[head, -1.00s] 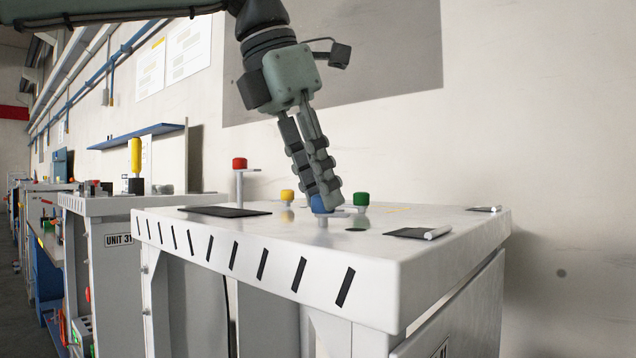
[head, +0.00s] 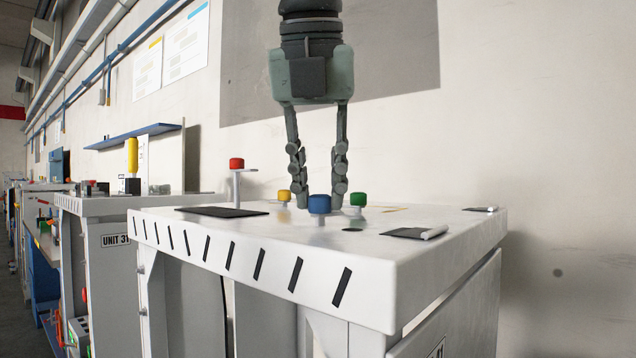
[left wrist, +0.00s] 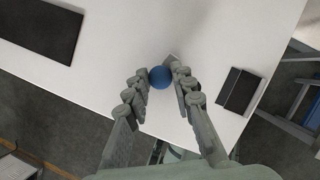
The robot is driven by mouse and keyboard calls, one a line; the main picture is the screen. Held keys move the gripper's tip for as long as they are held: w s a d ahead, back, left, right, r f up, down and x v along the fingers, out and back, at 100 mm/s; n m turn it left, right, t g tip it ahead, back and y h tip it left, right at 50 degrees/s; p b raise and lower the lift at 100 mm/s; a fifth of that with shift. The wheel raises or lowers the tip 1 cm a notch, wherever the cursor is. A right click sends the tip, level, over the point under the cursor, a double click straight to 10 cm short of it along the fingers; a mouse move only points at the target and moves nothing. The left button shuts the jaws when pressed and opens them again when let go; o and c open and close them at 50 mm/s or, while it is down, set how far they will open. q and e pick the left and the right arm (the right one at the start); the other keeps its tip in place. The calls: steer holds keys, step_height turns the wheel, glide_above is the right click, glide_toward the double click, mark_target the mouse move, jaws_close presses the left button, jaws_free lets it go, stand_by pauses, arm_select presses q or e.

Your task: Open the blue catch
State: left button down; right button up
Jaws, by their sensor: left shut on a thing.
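The blue catch (head: 319,204) is a round blue knob on a short post near the middle of the white cabinet top. My left gripper (head: 319,198) points down over it, one finger on each side, shut on the knob. In the left wrist view, the blue catch (left wrist: 160,77) sits between the fingertips (left wrist: 160,74). A small pale piece shows beside the knob there, partly hidden by a finger. My right gripper is not in view.
A red knob (head: 236,163) stands on a taller post to the left. A yellow knob (head: 284,197) and a green knob (head: 358,200) stand close by on either side. Dark flat plates (head: 222,212) lie on the cabinet top (head: 300,248). A wall rises behind.

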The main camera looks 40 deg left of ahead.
arm_select(q)
steer(key=shift+d+n+y, duration=0.1)
steer(key=shift+n+y, duration=0.3)
steer(key=shift+n, duration=0.7)
steer(key=shift+g, duration=0.3)
steer(key=c, duration=1.3)
jaws_free()
steer(key=v, duration=0.7)
steer(key=shift+r, duration=0.25)
